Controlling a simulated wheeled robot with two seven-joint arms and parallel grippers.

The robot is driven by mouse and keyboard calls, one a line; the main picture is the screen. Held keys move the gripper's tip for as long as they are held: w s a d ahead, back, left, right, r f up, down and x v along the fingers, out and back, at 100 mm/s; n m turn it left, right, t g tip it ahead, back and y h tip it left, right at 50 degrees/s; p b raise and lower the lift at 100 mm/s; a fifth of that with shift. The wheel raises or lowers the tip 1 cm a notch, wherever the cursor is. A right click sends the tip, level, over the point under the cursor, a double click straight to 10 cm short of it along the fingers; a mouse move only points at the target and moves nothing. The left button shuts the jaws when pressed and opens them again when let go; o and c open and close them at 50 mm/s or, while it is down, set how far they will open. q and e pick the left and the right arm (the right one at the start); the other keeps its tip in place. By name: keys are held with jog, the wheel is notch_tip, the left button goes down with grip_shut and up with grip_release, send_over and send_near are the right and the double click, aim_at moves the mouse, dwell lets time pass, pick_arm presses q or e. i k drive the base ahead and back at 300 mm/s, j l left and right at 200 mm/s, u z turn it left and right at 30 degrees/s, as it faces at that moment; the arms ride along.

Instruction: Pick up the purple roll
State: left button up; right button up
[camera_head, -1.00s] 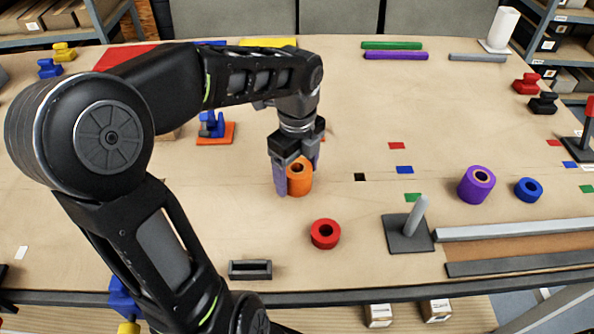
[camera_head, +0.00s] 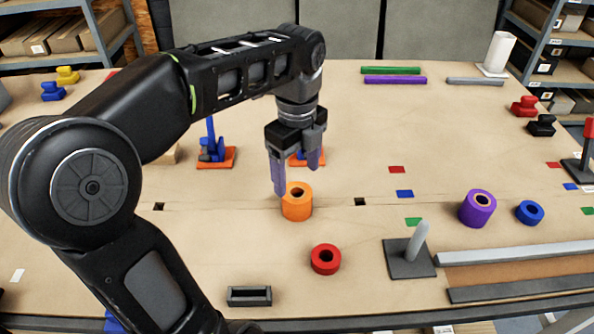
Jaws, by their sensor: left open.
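The purple roll (camera_head: 477,209) stands upright on the table at the right, left of a blue ring. My left gripper (camera_head: 297,180) is open, with its purple-grey fingers pointing down just above and behind the orange roll (camera_head: 297,204). Nothing is between its fingers. The orange roll stands upright on the table. The left gripper is well to the left of the purple roll, apart from it. My right gripper is not in view.
A red ring (camera_head: 326,259) lies in front of the orange roll. A grey peg on a dark base (camera_head: 409,258) stands between it and the purple roll. The blue ring (camera_head: 529,212) lies close right of the purple roll. Grey bars (camera_head: 515,252) lie in front.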

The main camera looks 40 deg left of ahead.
aim_at(478, 205)
jog(key=i+l, duration=0.15)
jog(key=l, duration=0.2)
jog(key=i+l, duration=0.1)
jog(key=l, duration=0.25)
jog(key=i+l, duration=0.15)
jog(key=l, duration=0.2)
jog(key=i+l+u, duration=0.1)
jog(key=l, duration=0.2)
jog(key=i+l, duration=0.15)
jog(key=l, duration=0.2)
